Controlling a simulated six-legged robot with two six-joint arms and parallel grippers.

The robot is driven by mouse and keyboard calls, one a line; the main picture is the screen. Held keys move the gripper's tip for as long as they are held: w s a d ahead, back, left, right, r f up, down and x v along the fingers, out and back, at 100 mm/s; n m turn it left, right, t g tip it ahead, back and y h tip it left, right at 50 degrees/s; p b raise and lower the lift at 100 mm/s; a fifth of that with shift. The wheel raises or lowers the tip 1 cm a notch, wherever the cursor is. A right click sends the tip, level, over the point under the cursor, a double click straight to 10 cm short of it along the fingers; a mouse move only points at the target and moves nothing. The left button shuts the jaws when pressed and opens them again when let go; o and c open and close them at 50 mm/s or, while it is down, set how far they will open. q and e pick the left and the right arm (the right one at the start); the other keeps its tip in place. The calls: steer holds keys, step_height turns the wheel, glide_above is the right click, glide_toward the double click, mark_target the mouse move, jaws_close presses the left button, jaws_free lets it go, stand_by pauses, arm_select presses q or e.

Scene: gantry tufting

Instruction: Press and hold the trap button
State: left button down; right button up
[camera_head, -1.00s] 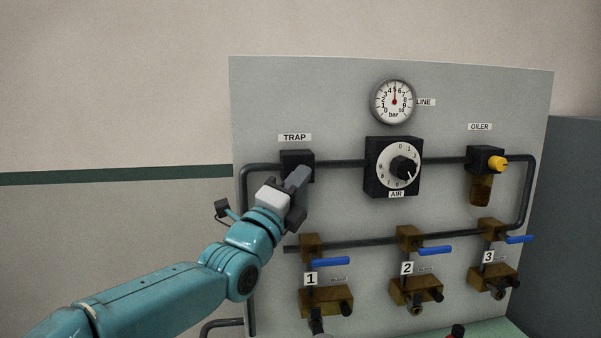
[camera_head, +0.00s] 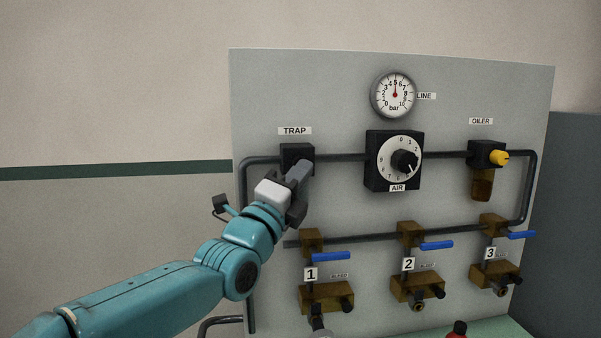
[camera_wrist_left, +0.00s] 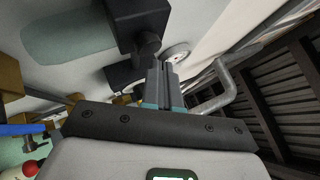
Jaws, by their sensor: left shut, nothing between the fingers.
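The trap unit is a black box (camera_head: 296,152) under the TRAP label (camera_head: 295,131), on the pipe at the upper left of the grey panel. My left gripper (camera_head: 301,170) is shut and empty, its fingers overlapping the lower front of the trap box in the head view. In the left wrist view the shut fingertips (camera_wrist_left: 163,68) reach to a dark round knob (camera_wrist_left: 148,44) below a black box (camera_wrist_left: 138,18). They look close to it or touching; I cannot tell which. The button is mostly hidden in the head view. My right gripper is not in view.
The AIR dial (camera_head: 393,160), the LINE gauge (camera_head: 395,95) and the OILER (camera_head: 487,155) sit to the right. Several brass valves with blue levers (camera_head: 331,256) line the lower pipe. A vertical pipe (camera_head: 246,230) runs down left of the gripper. The wall to the left is clear.

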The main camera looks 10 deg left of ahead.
arm_select(q)
steer(key=shift+s, duration=0.15)
steer(key=s+b, duration=0.1)
steer(key=s+d+b, duration=0.1)
steer(key=s, duration=0.1)
steer(key=s+d+b, duration=0.1)
steer(key=b, duration=0.1)
steer(key=shift+s, duration=0.3)
stand_by(0.5)
